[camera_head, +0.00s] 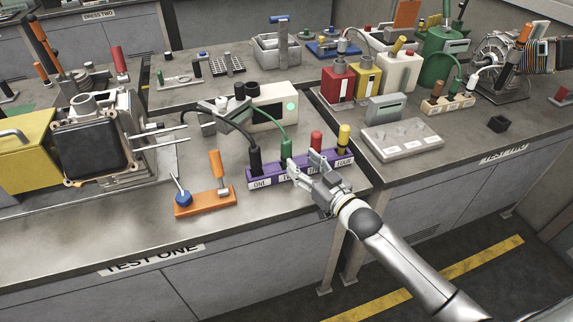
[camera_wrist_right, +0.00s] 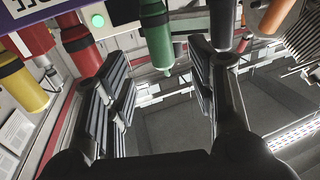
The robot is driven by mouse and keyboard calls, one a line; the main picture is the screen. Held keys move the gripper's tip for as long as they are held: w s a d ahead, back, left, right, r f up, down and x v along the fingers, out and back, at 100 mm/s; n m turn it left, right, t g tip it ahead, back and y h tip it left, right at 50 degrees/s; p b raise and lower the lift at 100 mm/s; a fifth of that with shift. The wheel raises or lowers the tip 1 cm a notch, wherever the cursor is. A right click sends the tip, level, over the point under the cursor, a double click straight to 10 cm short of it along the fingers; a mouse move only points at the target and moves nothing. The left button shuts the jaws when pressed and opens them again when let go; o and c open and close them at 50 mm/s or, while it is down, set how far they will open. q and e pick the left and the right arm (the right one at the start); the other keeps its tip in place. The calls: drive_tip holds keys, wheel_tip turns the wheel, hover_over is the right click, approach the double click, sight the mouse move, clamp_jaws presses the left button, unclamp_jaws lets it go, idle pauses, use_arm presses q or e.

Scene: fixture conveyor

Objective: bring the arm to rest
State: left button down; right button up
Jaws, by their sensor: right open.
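My right gripper (camera_head: 308,166) is open at the front of the purple strip (camera_head: 328,172) on the bench marked TEST ONE. The strip holds a black plug (camera_head: 255,160), a green plug (camera_head: 286,149), a red plug (camera_head: 316,140) and a yellow plug (camera_head: 343,138). My gripper hides part of the strip's middle labels; ONE and FOUR can be read. In the right wrist view the green plug (camera_wrist_right: 158,38) shows beyond and between the spread fingers (camera_wrist_right: 160,80). Whether a finger touches it cannot be told. My left gripper is not in view.
A boxy black-fronted device (camera_head: 92,150) stands left. The front bench edge is clear.

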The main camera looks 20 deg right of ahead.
drive_tip(key=s+a+f+m+g+h, duration=0.1)
drive_tip(key=s+f+g+h, duration=0.15)
drive_tip(key=s+f, duration=0.4)
drive_tip(key=s+a+f+g+h, duration=0.1)
drive_tip(key=s+a+f+g, duration=0.2)
drive_tip(key=s, duration=0.7)
drive_tip(key=s+d+f+g+h, duration=0.2)
drive_tip(key=s+g, duration=0.6)
drive_tip(key=s, duration=0.9)
wheel_tip(320, 180, down, 26)
drive_tip(key=s+r+g, duration=0.1)
drive_tip(key=s+g, duration=0.1)
drive_tip(key=s+d+f, duration=0.3)
drive_tip(key=s+f, duration=1.4)
drive_tip(key=shift+g, duration=0.35)
